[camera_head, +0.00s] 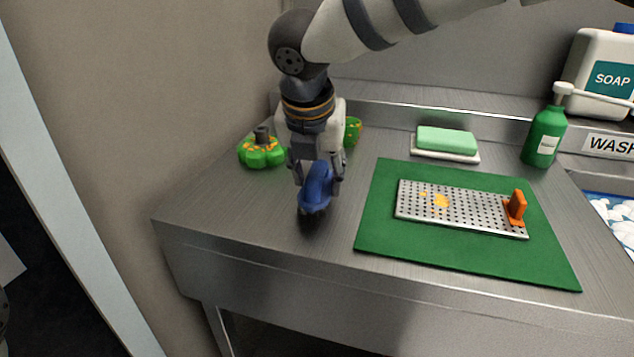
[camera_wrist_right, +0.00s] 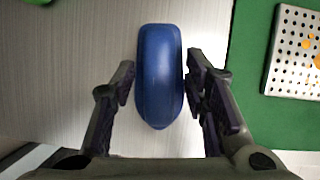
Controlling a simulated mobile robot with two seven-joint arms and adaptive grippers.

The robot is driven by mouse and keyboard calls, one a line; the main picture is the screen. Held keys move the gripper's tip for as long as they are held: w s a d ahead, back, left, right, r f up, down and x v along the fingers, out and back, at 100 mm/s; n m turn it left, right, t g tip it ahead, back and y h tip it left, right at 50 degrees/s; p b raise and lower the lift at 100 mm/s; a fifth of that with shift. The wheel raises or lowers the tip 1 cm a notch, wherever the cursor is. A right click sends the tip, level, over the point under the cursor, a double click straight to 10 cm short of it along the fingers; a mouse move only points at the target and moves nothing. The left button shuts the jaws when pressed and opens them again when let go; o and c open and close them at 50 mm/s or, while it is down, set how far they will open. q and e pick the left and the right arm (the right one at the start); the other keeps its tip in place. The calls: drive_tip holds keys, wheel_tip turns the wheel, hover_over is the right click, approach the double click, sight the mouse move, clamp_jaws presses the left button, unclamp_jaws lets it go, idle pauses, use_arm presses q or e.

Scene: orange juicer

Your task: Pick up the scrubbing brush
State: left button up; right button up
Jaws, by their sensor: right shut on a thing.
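The scrubbing brush (camera_head: 317,187) has a blue handle and dark bristles on its underside. It is between the fingers of my right gripper (camera_head: 318,180), which is shut on it. The bristles are at or just above the steel counter, and I cannot tell whether they touch it. In the right wrist view the blue handle (camera_wrist_right: 159,75) lies lengthwise between the two dark fingers (camera_wrist_right: 158,88). My left gripper is not in view.
A green mat (camera_head: 375,215) with a perforated metal tray (camera_head: 470,212) lies to the right. Green juicer parts (camera_head: 262,152) stand behind the gripper. A sponge (camera_head: 446,140) on a dish, a green bottle (camera_head: 546,135) and a soap jug (camera_head: 598,75) stand farther back. Bare steel counter lies left.

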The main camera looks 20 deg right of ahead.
sight(322, 167)
drive_tip(key=shift+r, duration=0.5)
drive_tip(key=v, duration=0.2)
drive_tip(key=d+v, duration=0.1)
drive_tip(key=v, duration=0.1)
drive_tip(key=shift+w+r+p, duration=0.15)
drive_tip(key=shift+r+p, duration=0.05)
drive_tip(key=shift+p, duration=0.15)
use_arm(q)
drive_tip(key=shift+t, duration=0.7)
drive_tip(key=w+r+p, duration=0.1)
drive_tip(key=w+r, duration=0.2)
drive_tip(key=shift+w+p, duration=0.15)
drive_tip(key=shift+p, duration=0.25)
use_arm(e)
drive_tip(key=s+d+r, duration=0.2)
drive_tip(key=s+r, duration=0.5)
drive_tip(key=s, duration=0.5)
drive_tip(key=shift+s+d+r, duration=0.3)
drive_tip(key=shift+d+r, duration=0.1)
